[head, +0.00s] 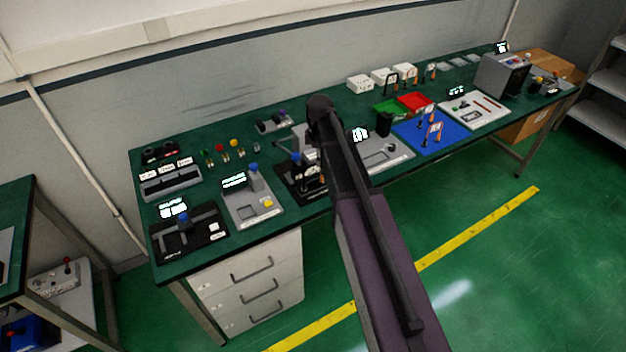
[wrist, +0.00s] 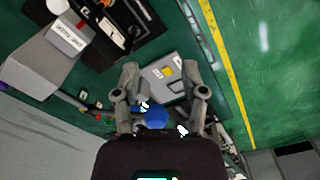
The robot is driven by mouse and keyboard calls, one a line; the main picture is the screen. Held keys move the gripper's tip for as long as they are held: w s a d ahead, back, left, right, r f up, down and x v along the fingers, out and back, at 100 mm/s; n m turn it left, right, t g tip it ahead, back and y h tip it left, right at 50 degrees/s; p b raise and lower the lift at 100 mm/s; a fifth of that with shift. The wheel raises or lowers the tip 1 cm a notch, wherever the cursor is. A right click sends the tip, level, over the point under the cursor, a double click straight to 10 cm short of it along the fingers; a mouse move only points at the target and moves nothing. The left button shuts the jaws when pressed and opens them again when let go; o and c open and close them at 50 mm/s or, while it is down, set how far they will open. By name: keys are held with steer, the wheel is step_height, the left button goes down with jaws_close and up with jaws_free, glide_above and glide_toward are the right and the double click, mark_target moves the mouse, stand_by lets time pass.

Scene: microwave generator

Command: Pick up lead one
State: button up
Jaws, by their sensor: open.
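I cannot tell for sure which thing is lead one. Small orange and black upright pieces with white tags (head: 436,131) stand on a blue mat (head: 411,142) on the right half of the bench; they are too small to make out. More thin dark and orange pieces (head: 431,70) stand at the back of the bench. My gripper (wrist: 160,74) is open, with its two fingers apart in the wrist view. A blue round cap (wrist: 155,118) shows between the fingers, with a grey panel (wrist: 163,90) bearing a yellow button beyond. My arm hides part of the bench in the head view.
The green bench (head: 320,207) is crowded. A black fixture (head: 189,239) and a grey panel (head: 245,208) stand at its left. Red (head: 415,101) and green (head: 391,108) trays lie behind the blue mat. A grey box (head: 499,75) stands far right. The floor in front is clear.

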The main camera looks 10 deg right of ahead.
steer(key=w+r+n+p, duration=0.2)
steer(key=w+n, duration=0.4)
steer(key=w, duration=0.2)
steer(key=shift+d+r, duration=0.25)
steer(key=shift+f, duration=0.1)
steer(key=b, duration=0.9)
glide_above(313, 164)
step_height(313, 164, down, 8)
steer(key=shift+s+d+f, duration=0.2)
steer(key=shift+d+f, duration=0.05)
steer(key=shift+d, duration=0.05)
steer(key=f+b, duration=0.3)
steer(key=shift+w+a+f, duration=0.25)
steer(key=shift+a, duration=0.05)
steer(key=shift+f+b, duration=0.85)
steer(key=shift+b, duration=0.05)
